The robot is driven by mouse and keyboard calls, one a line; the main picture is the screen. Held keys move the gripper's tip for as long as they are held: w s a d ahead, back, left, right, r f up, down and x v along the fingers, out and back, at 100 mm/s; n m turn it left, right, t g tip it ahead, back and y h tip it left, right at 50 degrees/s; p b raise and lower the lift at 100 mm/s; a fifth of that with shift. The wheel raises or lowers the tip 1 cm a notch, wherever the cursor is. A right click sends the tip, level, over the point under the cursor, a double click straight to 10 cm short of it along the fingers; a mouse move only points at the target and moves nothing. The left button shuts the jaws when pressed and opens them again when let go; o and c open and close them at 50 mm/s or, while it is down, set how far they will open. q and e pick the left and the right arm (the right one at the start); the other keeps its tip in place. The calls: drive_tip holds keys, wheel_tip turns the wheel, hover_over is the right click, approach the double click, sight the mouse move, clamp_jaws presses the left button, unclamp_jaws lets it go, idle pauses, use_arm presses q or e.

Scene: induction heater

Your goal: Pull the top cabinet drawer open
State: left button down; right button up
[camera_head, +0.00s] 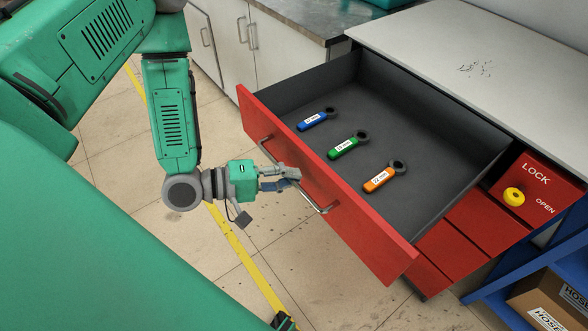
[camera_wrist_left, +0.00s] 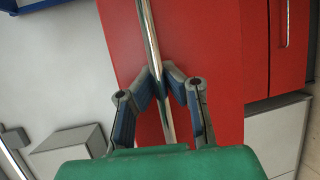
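The top drawer (camera_head: 330,200) of the red cabinet is pulled well out, and its dark grey inside (camera_head: 420,130) shows. A metal bar handle (camera_head: 318,206) runs along its red front; it also shows in the left wrist view (camera_wrist_left: 153,40). My left gripper (camera_head: 288,176) is at the handle's middle. In the left wrist view my left gripper's fingertips (camera_wrist_left: 162,74) come together on both sides of the bar and appear shut on it. My right gripper is not in view.
Blue (camera_head: 315,120), green (camera_head: 347,146) and orange (camera_head: 380,178) handled tools lie in the drawer. A yellow knob (camera_head: 514,196) sits on a red panel marked LOCK and OPEN. A cardboard box (camera_head: 545,300) is at lower right. The floor before the drawer is clear.

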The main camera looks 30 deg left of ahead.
use_arm(q)
drive_tip(key=shift+f, duration=0.2)
drive_tip(key=c, duration=1.6)
unclamp_jaws()
drive_tip(key=shift+r, duration=0.1)
drive_tip(key=shift+s+a, duration=0.1)
drive_tip(key=shift+a, duration=0.1)
drive_tip(key=v, duration=1.1)
drive_tip(key=shift+s+a, duration=0.2)
drive_tip(key=shift+r, duration=0.1)
